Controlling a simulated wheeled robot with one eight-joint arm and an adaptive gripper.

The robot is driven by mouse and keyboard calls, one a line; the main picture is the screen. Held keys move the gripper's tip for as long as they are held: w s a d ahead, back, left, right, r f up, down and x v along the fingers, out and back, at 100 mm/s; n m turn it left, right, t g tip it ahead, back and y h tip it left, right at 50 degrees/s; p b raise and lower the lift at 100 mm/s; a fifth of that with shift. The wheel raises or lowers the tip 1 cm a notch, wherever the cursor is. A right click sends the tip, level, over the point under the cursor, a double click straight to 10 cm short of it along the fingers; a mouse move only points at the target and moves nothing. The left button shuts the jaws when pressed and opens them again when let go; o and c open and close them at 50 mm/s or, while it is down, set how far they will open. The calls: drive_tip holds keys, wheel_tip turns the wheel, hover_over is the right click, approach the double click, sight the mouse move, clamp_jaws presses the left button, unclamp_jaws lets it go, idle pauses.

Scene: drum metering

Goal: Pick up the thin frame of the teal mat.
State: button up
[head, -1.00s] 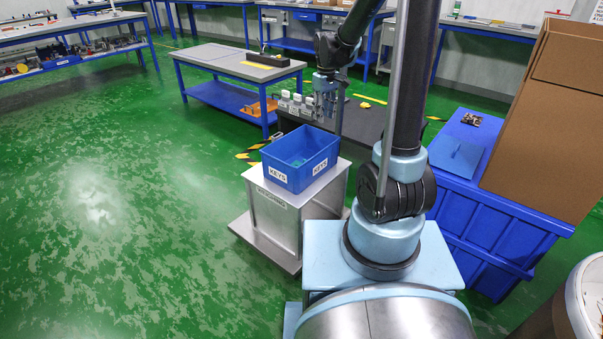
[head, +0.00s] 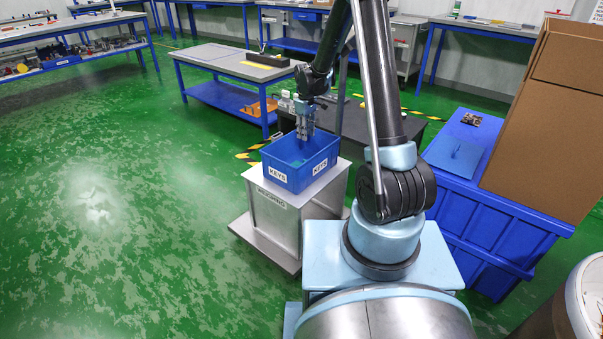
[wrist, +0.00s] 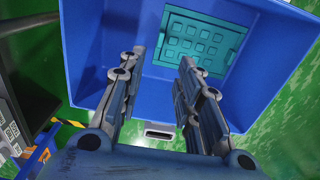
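The teal mat (wrist: 203,43) lies inside the blue bin labelled KEYS (head: 292,181), seen in the wrist view. It is a thin rectangular frame around a grid of small squares. It is against the far part of the bin floor, partly hidden by my fingers. The bin's wall also fills much of the wrist view (wrist: 85,45). My gripper (head: 304,138) is over the bin in the head view, pointing down. In the wrist view its two fingers (wrist: 168,50) are apart with nothing between them. The mat is hard to make out in the head view.
The bin stands on a grey metal cabinet (head: 275,218). A large blue crate (head: 490,235) and a cardboard box (head: 555,120) are on the right. Green floor is open at left.

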hover_over(305, 160)
wheel_tip(305, 160, down, 8)
drive_tip(key=shift+d+f, duration=0.1)
drive_tip(key=shift+f, duration=0.15)
drive_tip(key=shift+w+a+f, duration=0.1)
drive_tip(key=shift+a+f, duration=0.05)
drive_tip(key=shift+f, duration=1.15)
drive_tip(key=shift+w+a+f, duration=0.1)
drive_tip(key=shift+f, duration=1.15)
clamp_jaws()
